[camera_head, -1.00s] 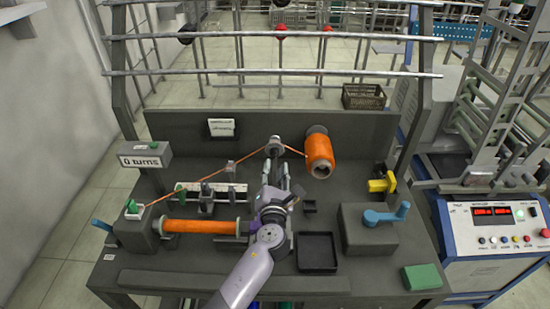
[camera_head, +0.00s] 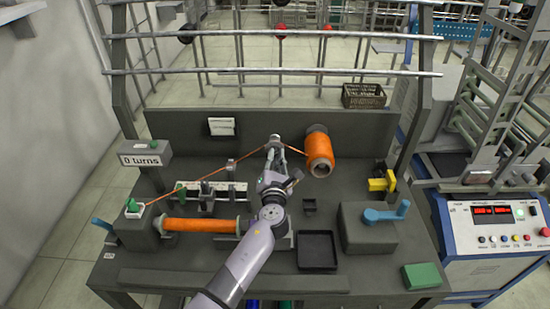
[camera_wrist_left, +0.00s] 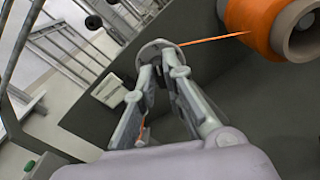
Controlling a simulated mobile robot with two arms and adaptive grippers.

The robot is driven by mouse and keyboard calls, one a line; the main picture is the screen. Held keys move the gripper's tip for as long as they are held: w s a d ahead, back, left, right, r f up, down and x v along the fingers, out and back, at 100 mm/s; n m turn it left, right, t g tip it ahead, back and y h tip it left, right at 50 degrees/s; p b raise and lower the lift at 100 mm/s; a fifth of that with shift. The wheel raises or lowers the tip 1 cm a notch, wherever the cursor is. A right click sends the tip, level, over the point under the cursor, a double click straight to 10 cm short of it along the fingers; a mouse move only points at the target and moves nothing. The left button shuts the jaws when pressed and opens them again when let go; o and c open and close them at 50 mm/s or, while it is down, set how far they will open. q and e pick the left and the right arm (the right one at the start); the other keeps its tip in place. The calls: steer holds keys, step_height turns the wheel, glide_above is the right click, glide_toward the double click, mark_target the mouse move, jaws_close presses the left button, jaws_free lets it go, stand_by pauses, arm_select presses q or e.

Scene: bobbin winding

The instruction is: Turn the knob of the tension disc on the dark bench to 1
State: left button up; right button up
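The tension disc (camera_head: 275,141) stands at the back middle of the dark bench (camera_head: 375,275), with the orange thread running at it from both sides. In the left wrist view the disc (camera_wrist_left: 154,46) shows as a rounded grey part just beyond the fingertips. My left gripper (camera_head: 273,154) reaches up to the disc from the front. Its fingers (camera_wrist_left: 159,75) are apart with a gap between them, their tips close to the disc. The knob and its setting are hidden, and I cannot tell whether the fingers touch it. My right gripper is out of view.
An orange spool (camera_head: 319,150) stands close to the right of the disc. An orange-wound bobbin (camera_head: 200,225) lies at front left. A black tray (camera_head: 317,250), a blue crank (camera_head: 387,213) and a yellow part (camera_head: 382,183) are to the right. A counter (camera_head: 141,160) reads 0 turns.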

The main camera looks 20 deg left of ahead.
arm_select(q)
jaws_close()
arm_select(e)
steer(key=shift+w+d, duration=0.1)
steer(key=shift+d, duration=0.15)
arm_select(q)
steer(key=shift+n, duration=0.3)
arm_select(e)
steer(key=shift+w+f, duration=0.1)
arm_select(q)
steer(key=n+b, duration=0.3)
steer(key=n, duration=0.4)
steer(key=n+b, duration=0.3)
steer(key=n, duration=0.5)
steer(key=n+b, duration=0.4)
steer(key=n, duration=0.4)
steer(key=shift+s+a+f, duration=0.1)
steer(key=shift+a+f, duration=0.1)
steer(key=shift+a, duration=0.05)
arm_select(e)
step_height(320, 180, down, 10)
arm_select(q)
steer(key=shift+n, duration=0.3)
steer(key=o, duration=0.5)
jaws_free()
